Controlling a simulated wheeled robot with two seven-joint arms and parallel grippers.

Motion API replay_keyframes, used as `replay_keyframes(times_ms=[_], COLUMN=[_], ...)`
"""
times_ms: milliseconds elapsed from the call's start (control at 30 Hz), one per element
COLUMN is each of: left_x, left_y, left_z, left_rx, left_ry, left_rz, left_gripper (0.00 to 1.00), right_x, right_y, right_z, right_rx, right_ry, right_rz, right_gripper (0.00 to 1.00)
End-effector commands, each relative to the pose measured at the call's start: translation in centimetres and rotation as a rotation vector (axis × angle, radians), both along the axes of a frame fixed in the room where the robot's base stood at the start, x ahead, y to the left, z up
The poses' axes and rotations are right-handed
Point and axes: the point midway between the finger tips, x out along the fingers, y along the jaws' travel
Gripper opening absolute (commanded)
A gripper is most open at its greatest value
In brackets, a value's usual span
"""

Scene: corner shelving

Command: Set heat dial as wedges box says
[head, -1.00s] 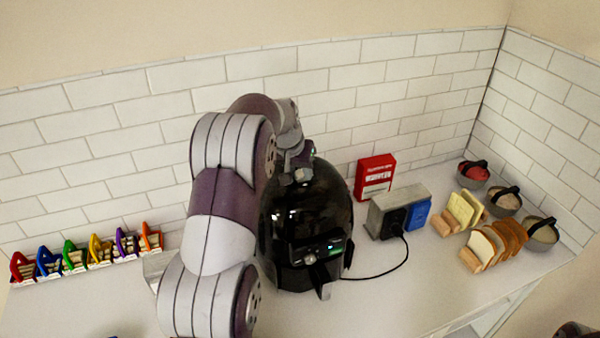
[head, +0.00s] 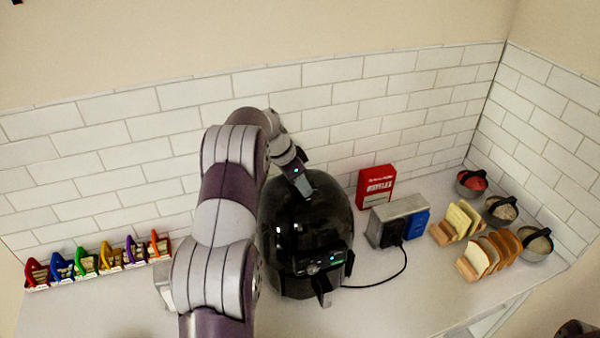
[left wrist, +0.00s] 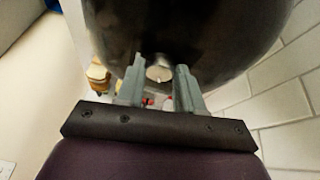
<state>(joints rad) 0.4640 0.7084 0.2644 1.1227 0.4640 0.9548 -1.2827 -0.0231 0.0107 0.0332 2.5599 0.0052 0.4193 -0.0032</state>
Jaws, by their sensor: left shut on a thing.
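A black, rounded appliance (head: 305,225) stands on the counter in the head view, with a small lit green display on its front. My left gripper (head: 302,187) reaches over from behind to its top. In the left wrist view my left gripper (left wrist: 160,85) has its two fingers against the dark body, with a pale round part, which looks like the heat dial (left wrist: 158,72), between them.
A grey and blue block (head: 398,222) with a black plug and cable stands right of the appliance. Bread racks (head: 490,254) and bowls (head: 502,210) fill the right corner. Several coloured holders (head: 100,258) line the wall at left. The front right counter is clear.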

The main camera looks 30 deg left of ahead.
Motion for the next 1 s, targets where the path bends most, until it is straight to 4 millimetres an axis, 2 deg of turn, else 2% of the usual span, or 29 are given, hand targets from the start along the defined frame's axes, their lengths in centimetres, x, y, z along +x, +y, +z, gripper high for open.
replay_keyframes(times_ms=[33, 200, 667, 700, 733, 1000], left_x=[0.03, 0.06, 0.03, 0.03, 0.03, 0.04], left_y=[-0.07, -0.04, -0.08, -0.09, -0.09, -0.01], left_z=[0.38, 0.11, -0.22, -0.23, -0.23, -0.09], left_rx=[-0.002, -0.001, -0.002, -0.002, -0.002, -0.001], left_ry=[0.001, 0.001, 0.002, 0.003, 0.003, 0.001], left_rz=[-0.015, -0.052, -0.066, -0.065, -0.065, -0.065], left_gripper=[0.06, 0.06, 0.06, 0.4, 0.47, 0.47], right_x=[0.0, -0.01, -0.02, -0.01, -0.01, -0.01], right_y=[0.0, 0.0, 0.0, 0.0, 0.0, 0.0], right_z=[0.87, 1.56, 1.65, 1.65, 1.65, 1.7], right_rx=[0.0, 0.0, 0.0, 0.0, 0.0, 0.0], right_ry=[0.0, 0.0, 0.0, 0.0, 0.0, 0.0], right_rz=[0.0, 0.0, 0.0, 0.0, 0.0, 0.0], right_gripper=[0.43, 0.43, 0.43, 0.43, 0.43, 0.43])
